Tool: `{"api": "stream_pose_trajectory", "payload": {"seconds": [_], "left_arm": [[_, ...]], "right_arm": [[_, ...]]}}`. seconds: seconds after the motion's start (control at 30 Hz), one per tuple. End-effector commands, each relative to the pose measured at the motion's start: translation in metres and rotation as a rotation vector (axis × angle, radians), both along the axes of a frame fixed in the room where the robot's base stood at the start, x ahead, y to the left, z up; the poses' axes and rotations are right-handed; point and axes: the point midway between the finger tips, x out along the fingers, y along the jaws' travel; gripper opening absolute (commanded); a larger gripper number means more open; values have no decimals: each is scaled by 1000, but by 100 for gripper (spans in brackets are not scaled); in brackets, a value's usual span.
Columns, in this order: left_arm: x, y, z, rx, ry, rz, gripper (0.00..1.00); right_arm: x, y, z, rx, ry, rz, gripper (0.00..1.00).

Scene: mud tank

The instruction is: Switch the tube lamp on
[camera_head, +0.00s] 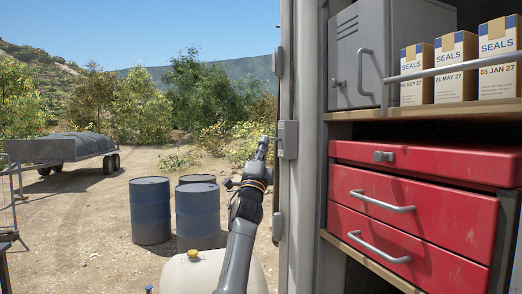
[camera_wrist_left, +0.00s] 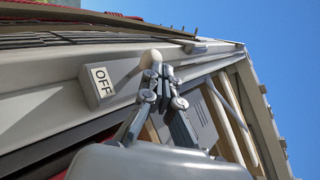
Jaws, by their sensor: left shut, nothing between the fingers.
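In the head view, a small grey box (camera_head: 288,139) is fixed to the edge of the pale upright post. In the left wrist view, a grey box (camera_wrist_left: 112,82) carries a white label reading OFF. A pale rounded knob or end (camera_wrist_left: 150,58) shows beside it. My left gripper (camera_head: 264,143) is shut and empty, just left of the box in the head view. In the left wrist view its fingertips (camera_wrist_left: 160,72) are right by the pale knob; I cannot tell whether they touch it. I cannot make out the tube lamp. My right gripper is not in view.
Right of the post are a red drawer unit (camera_head: 410,205), a grey cabinet (camera_head: 362,60) and several SEALS boxes (camera_head: 455,68) behind a rail. Blue barrels (camera_head: 150,212), a pale tank (camera_head: 190,275) and a trailer (camera_head: 65,150) stand outside on the left.

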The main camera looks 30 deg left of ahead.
Motion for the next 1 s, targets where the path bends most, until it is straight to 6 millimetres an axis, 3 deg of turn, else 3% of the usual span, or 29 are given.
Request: {"api": "stream_pose_trajectory", "payload": {"seconds": [0.4,1.0], "left_arm": [[4,1,13,1,0,1,0],[4,1,17,0,0,1,0]], "right_arm": [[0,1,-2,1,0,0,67],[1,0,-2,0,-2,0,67]]}}
